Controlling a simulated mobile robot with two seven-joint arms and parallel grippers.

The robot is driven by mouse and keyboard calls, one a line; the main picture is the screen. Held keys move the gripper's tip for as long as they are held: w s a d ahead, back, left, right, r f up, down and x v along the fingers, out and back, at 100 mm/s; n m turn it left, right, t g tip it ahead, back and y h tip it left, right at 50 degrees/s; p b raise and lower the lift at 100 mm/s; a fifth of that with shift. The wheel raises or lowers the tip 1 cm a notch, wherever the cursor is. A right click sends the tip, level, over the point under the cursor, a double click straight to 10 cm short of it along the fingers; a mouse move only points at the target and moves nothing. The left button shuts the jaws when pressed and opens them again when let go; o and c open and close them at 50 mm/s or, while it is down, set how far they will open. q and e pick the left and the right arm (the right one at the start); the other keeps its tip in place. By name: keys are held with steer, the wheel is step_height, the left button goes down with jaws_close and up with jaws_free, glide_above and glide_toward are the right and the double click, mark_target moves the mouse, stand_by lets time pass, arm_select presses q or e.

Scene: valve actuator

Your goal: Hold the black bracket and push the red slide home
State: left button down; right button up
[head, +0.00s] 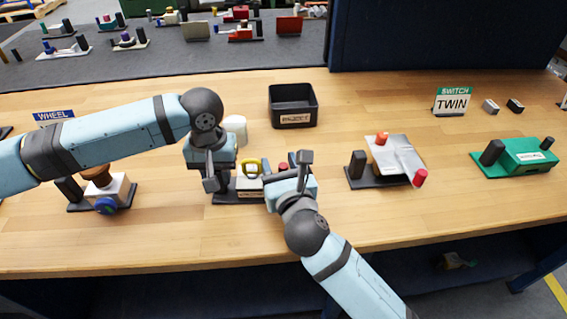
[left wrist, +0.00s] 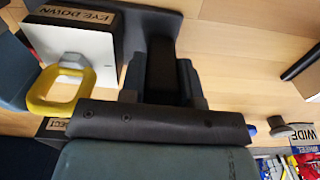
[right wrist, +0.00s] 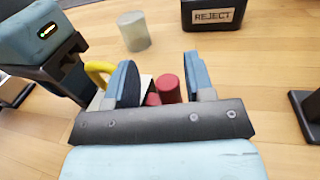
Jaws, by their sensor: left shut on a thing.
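The central fixture has a black base (head: 222,199) and a white block (left wrist: 80,55) with a yellow eye ring (left wrist: 60,88); its label reads EYE DOWN in the left wrist view. The upright black bracket (left wrist: 162,65) stands on the base between the fingers of my left gripper (left wrist: 163,80), which is shut on it. My right gripper (right wrist: 163,82) is open over the fixture's right part. Two red pieces, a taller round one (right wrist: 168,88) and a lower one (right wrist: 152,99), show between its fingers and look free of them. Their lower parts are hidden.
A white cylinder (head: 236,129) and a black REJECT bin (head: 293,106) stand behind. A fixture with a silver plate (head: 395,158) and a green fixture (head: 526,157) stand to the right. A knobbed fixture (head: 103,190) stands left, under my left arm. The table's front edge is clear.

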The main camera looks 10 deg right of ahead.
arm_select(q)
steer(key=shift+s+f, duration=0.15)
steer(key=shift+f, duration=0.15)
arm_select(e)
steer(key=shift+d, duration=0.1)
steer(key=s, duration=0.2)
steer(key=s+d, duration=0.1)
steer(key=s, duration=0.4)
steer(key=shift+s+d, duration=0.15)
steer(key=shift+s, duration=0.1)
